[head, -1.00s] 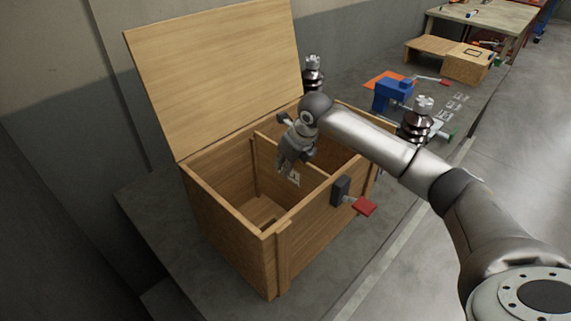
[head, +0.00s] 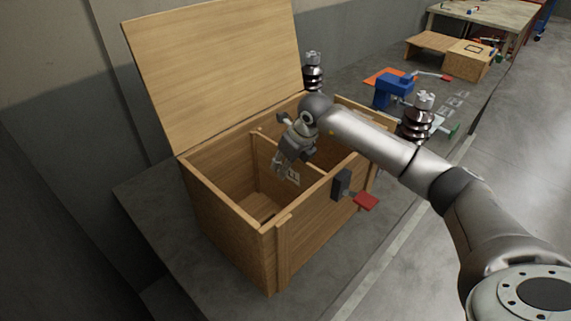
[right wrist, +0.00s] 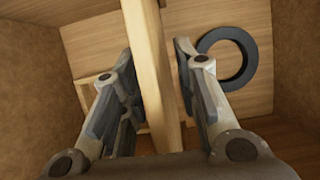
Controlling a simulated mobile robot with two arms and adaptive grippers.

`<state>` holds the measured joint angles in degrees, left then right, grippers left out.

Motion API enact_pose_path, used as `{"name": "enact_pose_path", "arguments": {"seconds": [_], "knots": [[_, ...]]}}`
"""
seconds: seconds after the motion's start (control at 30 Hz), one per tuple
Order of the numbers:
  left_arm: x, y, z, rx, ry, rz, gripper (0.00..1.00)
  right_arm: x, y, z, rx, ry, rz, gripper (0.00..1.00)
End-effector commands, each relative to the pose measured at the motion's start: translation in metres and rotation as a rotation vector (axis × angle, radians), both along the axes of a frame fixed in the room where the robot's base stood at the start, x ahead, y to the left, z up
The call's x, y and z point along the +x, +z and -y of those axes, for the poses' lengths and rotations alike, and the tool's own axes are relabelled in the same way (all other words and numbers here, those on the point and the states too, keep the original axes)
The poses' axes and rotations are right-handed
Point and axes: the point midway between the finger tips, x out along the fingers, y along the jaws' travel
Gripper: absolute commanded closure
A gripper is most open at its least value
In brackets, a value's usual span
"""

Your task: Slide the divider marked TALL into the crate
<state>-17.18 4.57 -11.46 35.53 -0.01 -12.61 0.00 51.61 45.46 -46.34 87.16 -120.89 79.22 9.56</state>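The wooden crate (head: 228,205) stands on the grey bench with its lid (head: 215,75) raised. A wooden divider (head: 267,157) stands upright across the inside of the crate, its top edge close to rim height. A white label (head: 293,177) shows on its face, partly behind my gripper and too small to read. My right gripper (head: 281,168) is over the divider. In the right wrist view, its open fingers (right wrist: 160,95) straddle the divider (right wrist: 149,65), with a gap on each side. Whether the divider is fully seated is hidden. My left gripper is out of view.
A dark ring (right wrist: 228,58) lies in one compartment. A latch with a red handle (head: 365,202) sticks out from the crate's front. A blue clamp-like tool (head: 393,92) and an orange sheet (head: 384,77) lie farther along the bench.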

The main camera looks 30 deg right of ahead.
Motion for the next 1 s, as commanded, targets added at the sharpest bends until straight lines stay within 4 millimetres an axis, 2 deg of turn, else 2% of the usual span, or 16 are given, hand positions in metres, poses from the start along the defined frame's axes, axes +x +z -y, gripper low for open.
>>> {"name": "enact_pose_path", "arguments": {"seconds": [0.37, 0.47, 0.8, 1.0], "knots": [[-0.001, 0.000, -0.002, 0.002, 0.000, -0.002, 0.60, -0.002, 0.004, 0.001, -0.002, 0.001, -0.001, 0.67], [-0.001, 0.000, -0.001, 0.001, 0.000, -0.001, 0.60, -0.006, 0.017, 0.003, -0.001, 0.001, 0.001, 0.67], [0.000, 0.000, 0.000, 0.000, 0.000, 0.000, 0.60, -0.031, 0.082, 0.011, -0.001, 0.000, 0.004, 0.67], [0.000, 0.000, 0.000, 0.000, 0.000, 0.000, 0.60, -0.041, 0.105, 0.014, 0.000, 0.001, 0.000, 0.67]]}}
